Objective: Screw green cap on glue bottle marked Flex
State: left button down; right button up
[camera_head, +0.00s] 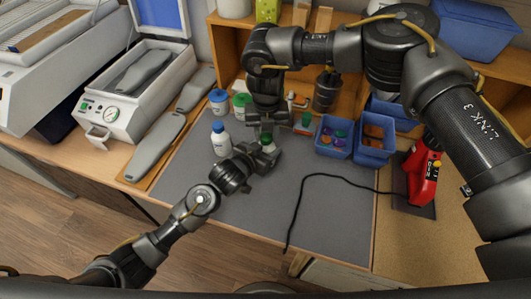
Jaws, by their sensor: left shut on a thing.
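My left gripper (264,155) comes in low from the left and is shut on a small white bottle with a green top (267,141). The jaws hide most of the bottle, and no Flex marking can be read. My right gripper (267,123) points down just above the green top. I cannot tell whether its fingers touch the cap, or whether they are open or shut. Another green-topped item (306,120) stands to the right at the back of the grey mat (215,190).
A white bottle with a blue cap (220,140) stands close left of the grippers. Blue- and green-lidded jars (218,100) are behind it. Blue bins (333,140) and a red tool (422,172) are at right. A black cable (300,200) crosses the mat, whose front is otherwise clear.

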pick_arm(q)
jog(key=shift+s+f, duration=0.1)
jog(key=shift+f, duration=0.2)
pick_arm(e)
jog(key=o, duration=0.4)
notch_tip(320, 180, up, 12)
jog(key=shift+r, duration=0.1)
pick_arm(q)
jog(key=c, duration=1)
grip_release()
jog(key=o, duration=0.5)
jog(key=shift+r, duration=0.1)
jog(key=shift+r, duration=0.1)
